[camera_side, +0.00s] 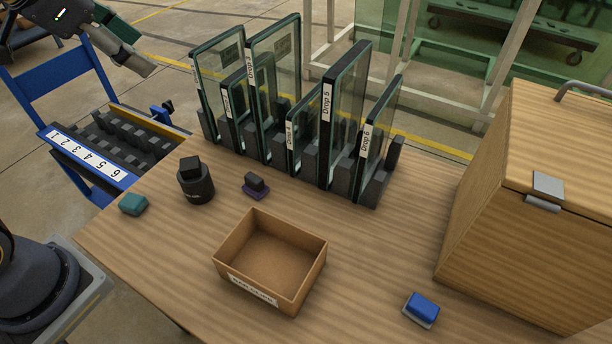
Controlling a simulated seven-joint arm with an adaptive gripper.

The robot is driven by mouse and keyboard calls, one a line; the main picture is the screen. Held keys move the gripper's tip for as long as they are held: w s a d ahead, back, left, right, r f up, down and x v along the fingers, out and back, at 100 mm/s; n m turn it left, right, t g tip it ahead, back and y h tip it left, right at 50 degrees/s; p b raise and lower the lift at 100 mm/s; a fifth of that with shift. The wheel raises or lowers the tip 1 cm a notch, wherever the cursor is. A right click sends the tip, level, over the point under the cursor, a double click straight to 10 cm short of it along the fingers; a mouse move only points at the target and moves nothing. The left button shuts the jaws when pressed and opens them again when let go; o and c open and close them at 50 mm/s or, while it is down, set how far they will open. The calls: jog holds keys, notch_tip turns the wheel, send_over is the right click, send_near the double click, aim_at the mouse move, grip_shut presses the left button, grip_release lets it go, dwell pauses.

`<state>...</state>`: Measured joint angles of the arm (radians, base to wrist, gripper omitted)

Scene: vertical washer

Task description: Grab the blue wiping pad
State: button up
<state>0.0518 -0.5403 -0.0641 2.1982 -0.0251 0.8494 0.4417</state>
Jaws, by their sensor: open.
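The blue wiping pad (421,308) lies on the wooden table at the lower right, right of the open box and in front of the wooden cabinet. It has a blue top over a pale grey base, and nothing touches it. My gripper (140,62) is at the upper left, high above the floor beyond the blue rack and far from the pad. It is open and holds nothing that I can see. Its fingertips are small and hard to make out.
An open box (262,222) stands mid-table. Several upright glass panels (340,110) in black holders line the back. A black cylinder (195,182), a teal pad (133,204) and a purple-based dark pad (256,185) stand left. A wooden cabinet (540,200) fills the right.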

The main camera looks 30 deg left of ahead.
jog(key=w+d+f+m+g+h, duration=0.15)
jog(key=w+d+m, duration=0.45)
jog(key=d, duration=0.6)
jog(key=w+d+f+m+g+h, duration=0.1)
jog(key=w+d+f+m+h, duration=0.2)
jog(key=w+d, duration=0.7)
jog(key=m+g, duration=0.4)
jog(key=g, duration=0.2)
send_over(423, 305)
jog(key=a, duration=0.2)
jog(key=shift+t+y, duration=0.25)
jog(key=f, duration=3)
jog(key=shift+s+d+f, duration=0.2)
jog(key=shift+s+f, duration=0.05)
jog(key=shift+f, duration=0.1)
jog(key=f, duration=0.3)
jog(key=d+f, duration=0.1)
jog(key=shift+w+f, duration=0.3)
jog(key=shift+f, duration=0.1)
jog(key=shift+d+f, duration=0.25)
jog(key=shift+f, duration=0.2)
